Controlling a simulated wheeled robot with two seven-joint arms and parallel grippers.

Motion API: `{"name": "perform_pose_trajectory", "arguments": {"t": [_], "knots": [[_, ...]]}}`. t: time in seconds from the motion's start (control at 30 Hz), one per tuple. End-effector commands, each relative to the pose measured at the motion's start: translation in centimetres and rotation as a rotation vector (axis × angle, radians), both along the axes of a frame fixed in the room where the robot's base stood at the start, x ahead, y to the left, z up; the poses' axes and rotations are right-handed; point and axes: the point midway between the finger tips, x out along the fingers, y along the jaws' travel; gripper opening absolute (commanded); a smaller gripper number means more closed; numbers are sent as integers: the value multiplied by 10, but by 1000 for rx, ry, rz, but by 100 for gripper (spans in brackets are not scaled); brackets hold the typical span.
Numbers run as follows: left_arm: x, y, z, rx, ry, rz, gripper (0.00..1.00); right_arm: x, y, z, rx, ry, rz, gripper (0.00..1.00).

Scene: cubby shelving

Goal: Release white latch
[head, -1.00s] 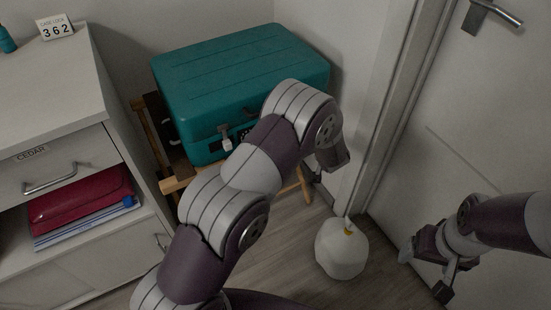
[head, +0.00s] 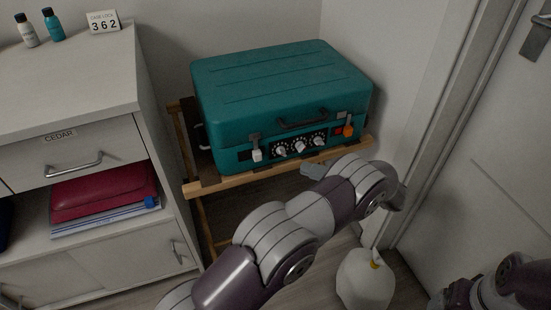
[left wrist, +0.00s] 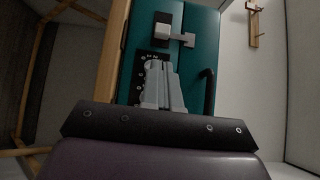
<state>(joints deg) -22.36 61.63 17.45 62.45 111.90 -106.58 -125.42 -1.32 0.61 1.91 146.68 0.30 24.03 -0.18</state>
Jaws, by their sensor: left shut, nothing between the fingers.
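The teal case (head: 285,80) lies closed on a wooden stand, its front facing me. The white latch (head: 257,154) is at the left of its front, with a white tab hanging below a grey plate. It also shows in the left wrist view (left wrist: 166,34), just beyond the fingertips, with a gap visible. My left gripper (head: 313,171) is below and right of the white latch, near the case's lower front edge. Its fingers (left wrist: 158,68) are together and empty. My right arm (head: 490,288) is at the lower right; its fingers are not clear.
Dials (head: 300,146), a dark handle (head: 302,120) and an orange latch (head: 348,129) are on the case front. The stand's wooden rail (head: 235,180) runs below. A cabinet (head: 120,235) stands left, a white jug (head: 365,280) on the floor, a door at right. A sign (head: 103,22) reads 362.

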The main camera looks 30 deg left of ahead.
Motion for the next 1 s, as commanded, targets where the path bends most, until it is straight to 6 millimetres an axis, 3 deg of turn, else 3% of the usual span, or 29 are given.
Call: {"name": "perform_pose_trajectory", "arguments": {"t": [0.17, 0.5, 0.7, 1.0], "knots": [[0, 6, -1, 0, -1, 0, 0, 0, 0, -2, 0, 0, 0, 84], [-5, 67, -3, -1, -2, 1, 0, 0, 0, -19, 0, 0, 0, 84], [-7, 93, -1, -1, -3, -1, 0, 0, 0, -26, 0, 0, 0, 84], [-8, 100, 0, -1, -3, -3, 0, 0, 0, -26, 0, 0, 0, 84]]}}
